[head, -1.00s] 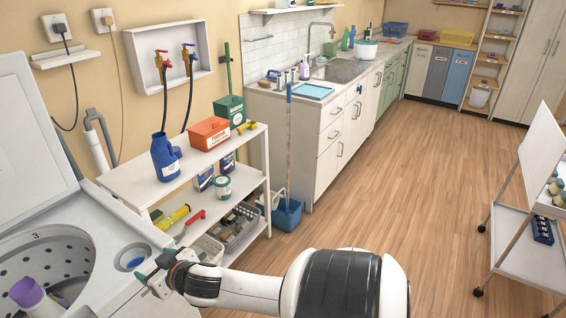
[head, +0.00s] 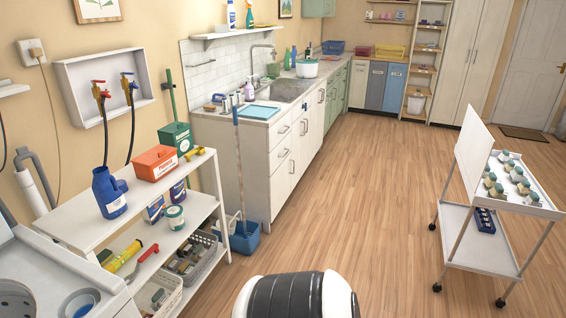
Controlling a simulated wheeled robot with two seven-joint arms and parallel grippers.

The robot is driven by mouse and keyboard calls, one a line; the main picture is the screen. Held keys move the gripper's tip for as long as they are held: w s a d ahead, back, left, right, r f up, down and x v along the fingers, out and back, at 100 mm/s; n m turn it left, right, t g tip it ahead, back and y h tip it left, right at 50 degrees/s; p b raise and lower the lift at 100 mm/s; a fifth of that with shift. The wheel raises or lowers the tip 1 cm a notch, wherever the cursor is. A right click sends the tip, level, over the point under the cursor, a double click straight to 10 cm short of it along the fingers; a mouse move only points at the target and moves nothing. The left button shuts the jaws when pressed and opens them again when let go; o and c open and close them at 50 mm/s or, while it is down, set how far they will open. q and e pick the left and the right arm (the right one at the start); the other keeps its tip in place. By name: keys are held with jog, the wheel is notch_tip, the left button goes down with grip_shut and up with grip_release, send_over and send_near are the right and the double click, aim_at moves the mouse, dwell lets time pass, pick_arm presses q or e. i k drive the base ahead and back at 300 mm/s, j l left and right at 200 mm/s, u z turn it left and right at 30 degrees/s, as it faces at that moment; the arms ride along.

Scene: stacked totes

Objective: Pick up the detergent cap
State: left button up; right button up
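A round blue piece with a pale rim (head: 80,303) is on the top of the white washer (head: 45,268) at lower left. I cannot tell for sure whether it is the detergent cap or a blue-filled recess. A blue detergent jug (head: 107,195) stands upright on the white shelf unit's top, with a small blue part at its right side that may be a handle or a cap. Neither gripper is in view. Only a white and black link of my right arm shows at the bottom middle.
The white shelf unit (head: 82,228) also carries an orange box (head: 155,163) and a yellow item. Tins and baskets are lower down. A blue bucket (head: 244,238) with a mop stands beside it. A white cart (head: 480,262) is at right. The middle floor is clear.

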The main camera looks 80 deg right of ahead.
aim_at(122, 185)
jog(key=z, duration=1.5)
